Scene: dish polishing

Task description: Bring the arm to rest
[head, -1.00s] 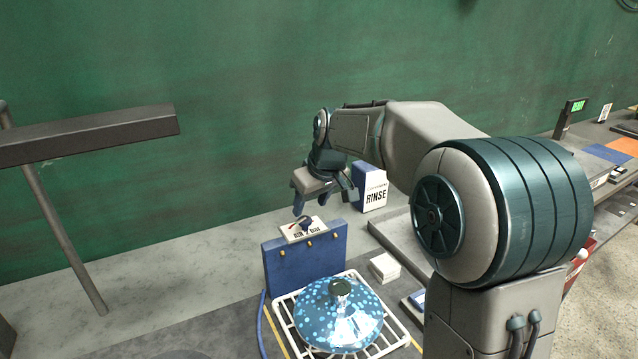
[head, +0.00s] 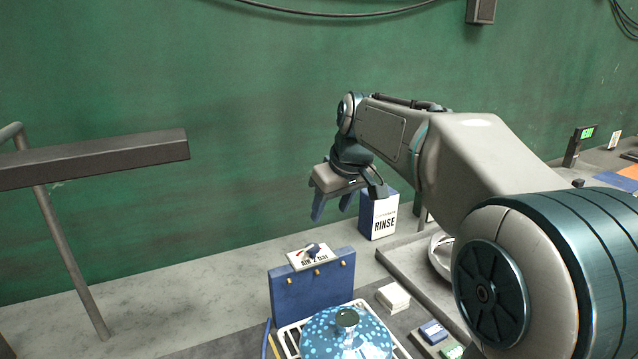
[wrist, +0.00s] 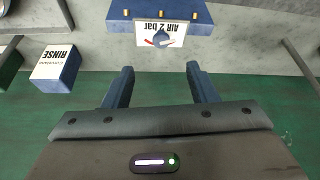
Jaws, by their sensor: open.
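My gripper (head: 333,206) is open and empty in the head view. It hangs in the air above and behind the blue air box, in front of the green wall. In the wrist view its two blue fingers (wrist: 160,84) are spread apart with nothing between them. The blue air box (head: 312,293) carries a small dial plate (head: 311,256), which also shows in the wrist view (wrist: 160,34) beyond the fingertips. My arm reaches in from the right, bent at the elbow.
A blue and white RINSE box (head: 379,214) stands close to the right of my gripper. A speckled blue lid (head: 346,338) with a dark knob lies on a white rack (head: 292,341). A dark bar (head: 90,160) on a post stands at left.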

